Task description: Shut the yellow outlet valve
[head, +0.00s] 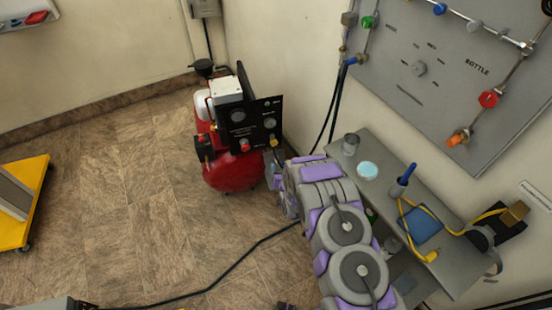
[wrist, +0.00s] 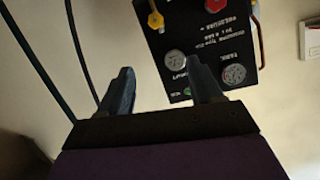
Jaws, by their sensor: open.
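The yellow outlet valve (head: 274,140) is a small knob low on the right side of the black panel of the red compressor (head: 235,172). In the wrist view the panel is upside down, and the yellow valve (wrist: 155,20) shows at its upper left edge. My gripper (wrist: 162,72) is open and empty, its two fingers apart below the panel in that picture. It appears apart from the valve, with no finger touching it. In the head view my arm reaches to just right of the compressor, and its fingers are hard to make out.
A red knob (head: 245,146) and two gauges share the panel. A grey shelf (head: 398,205) with cups and a yellow hose stands right of my arm. A wall board (head: 440,60) with coloured valves hangs above. A yellow cart (head: 35,190) is far left; the floor between is mostly clear.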

